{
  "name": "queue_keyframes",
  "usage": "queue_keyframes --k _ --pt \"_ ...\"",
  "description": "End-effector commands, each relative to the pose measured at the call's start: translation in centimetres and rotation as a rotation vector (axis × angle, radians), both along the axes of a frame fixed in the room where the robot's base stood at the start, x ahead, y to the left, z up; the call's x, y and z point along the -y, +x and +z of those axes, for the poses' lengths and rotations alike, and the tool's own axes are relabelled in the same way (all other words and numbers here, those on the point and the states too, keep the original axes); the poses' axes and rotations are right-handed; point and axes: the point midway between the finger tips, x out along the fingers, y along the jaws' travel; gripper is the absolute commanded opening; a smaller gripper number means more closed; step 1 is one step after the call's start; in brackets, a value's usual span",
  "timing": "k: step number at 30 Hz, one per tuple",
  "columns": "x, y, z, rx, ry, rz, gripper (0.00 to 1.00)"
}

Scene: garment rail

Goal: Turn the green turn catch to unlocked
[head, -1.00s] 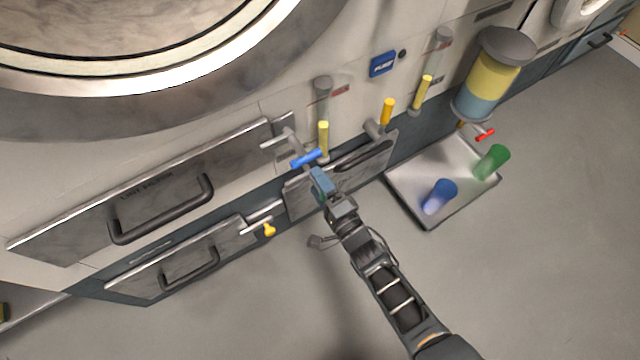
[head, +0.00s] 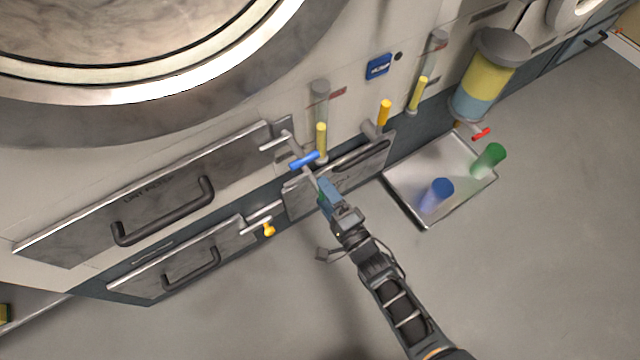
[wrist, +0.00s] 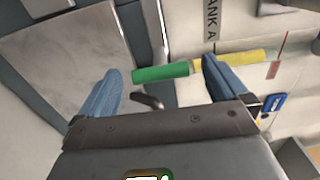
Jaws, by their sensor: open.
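The green turn catch (wrist: 160,73) shows in the wrist view as a short green bar lying nearly level across the gap between my blue fingers. In the head view only a small green sliver (head: 321,201) shows beside my gripper; the rest is hidden behind it. My gripper (head: 326,186) is open in front of the small grey panel. In the wrist view my gripper (wrist: 161,67) has one finger near each end of the green bar. I cannot tell whether either finger touches it.
A blue handle (head: 304,160) sits just above my gripper, and a yellow knob (head: 268,230) to its left. A yellow gauge tube (head: 321,140) is above. Floor below is clear.

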Motion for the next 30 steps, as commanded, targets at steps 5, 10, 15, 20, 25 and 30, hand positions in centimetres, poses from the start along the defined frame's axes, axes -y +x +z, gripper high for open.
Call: queue_keyframes --k 5,10,15,20,25,30 --pt "1.7 -2.4 0.2 -0.002 0.0 -0.004 1.0" --pt "2.5 -3.5 0.1 -0.001 0.0 -0.003 1.0" --pt "2.6 -3.7 0.0 0.0 0.0 -0.001 1.0" --pt "2.5 -3.7 0.0 0.0 0.0 -0.001 1.0" --pt "2.5 -3.7 0.0 0.0 0.0 -0.001 1.0" --pt "2.6 -3.9 0.0 0.001 -0.003 -0.003 1.0"
